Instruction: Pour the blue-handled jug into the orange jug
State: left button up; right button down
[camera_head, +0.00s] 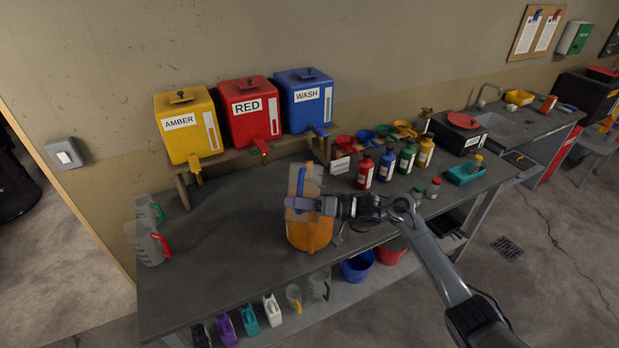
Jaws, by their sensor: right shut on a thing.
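The blue-handled jug (311,174) is clear, with an amber tint, and shows above the bench near its middle. Its blue handle (300,180) faces me. My right gripper (305,204) comes in from the right and is shut on this jug at handle height; the fingers hide part of it. The orange jug (310,236) stands on the bench directly below and in front of the gripper. The two jugs overlap in the picture, so I cannot tell whether they touch or whether liquid is flowing. My left gripper is not in view.
Yellow, red and blue dispensers (249,108) stand on a shelf at the back. Clear jugs with green and red handles (150,245) stand at the left edge. Several bottles (387,165) stand right of the jugs. The bench left of the orange jug (225,225) is clear.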

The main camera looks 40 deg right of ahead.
jog(key=shift+r, duration=0.2)
jog(key=shift+w+d+r+m, duration=0.1)
jog(key=shift+w+d+m, duration=0.05)
jog(key=shift+m, duration=0.15)
jog(key=shift+p, duration=0.3)
jog(key=shift+d+r, duration=0.1)
jog(key=shift+r+m, duration=0.1)
jog(key=shift+m, duration=0.3)
jog(key=shift+w+d, duration=0.1)
jog(key=shift+w, duration=0.05)
jog(key=shift+r+p, duration=0.15)
jog(key=shift+p, duration=0.2)
